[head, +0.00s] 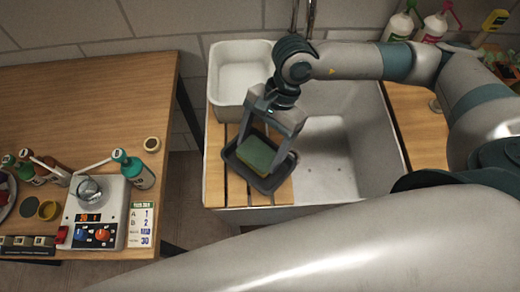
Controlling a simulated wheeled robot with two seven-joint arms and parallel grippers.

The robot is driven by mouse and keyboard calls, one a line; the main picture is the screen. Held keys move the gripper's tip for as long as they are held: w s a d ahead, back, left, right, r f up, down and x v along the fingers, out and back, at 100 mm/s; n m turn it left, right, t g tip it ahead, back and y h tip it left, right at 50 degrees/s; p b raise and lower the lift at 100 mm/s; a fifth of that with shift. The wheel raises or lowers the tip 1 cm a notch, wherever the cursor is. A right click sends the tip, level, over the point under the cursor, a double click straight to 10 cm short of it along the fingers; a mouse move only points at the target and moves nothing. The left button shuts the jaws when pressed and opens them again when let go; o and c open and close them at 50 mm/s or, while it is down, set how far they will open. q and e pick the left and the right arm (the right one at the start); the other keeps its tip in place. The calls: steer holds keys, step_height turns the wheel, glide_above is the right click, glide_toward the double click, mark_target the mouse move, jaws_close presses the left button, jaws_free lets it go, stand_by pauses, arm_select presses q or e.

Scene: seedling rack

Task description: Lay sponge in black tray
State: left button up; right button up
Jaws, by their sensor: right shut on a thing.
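The green sponge (257,151) is in the black tray (268,187), within its rim as seen from above. My right gripper (260,157) points down over the tray with its two fingers on either side of the sponge, shut on it. I cannot tell whether the sponge rests on the tray's floor or is held slightly above it. The tray lies tilted in the picture on the wooden slats beside the sink. My left gripper is not in view.
A white basin (243,77) stands behind the tray. The grey sink (340,150) opens to its right. Bottles (400,25) stand at the back right. On the left table are a hotplate device (95,205), a card (141,223) and small bottles; its rear part is clear.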

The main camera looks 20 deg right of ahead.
mark_target(262, 150)
steer(key=shift+s+f+p, duration=0.1)
steer(key=shift+f+p, duration=0.35)
steer(key=shift+f, duration=0.8)
steer(key=shift+f, duration=0.25)
steer(key=o, duration=1)
steer(key=shift+r, duration=0.1)
steer(key=shift+c, duration=0.2)
steer(key=shift+r, duration=0.1)
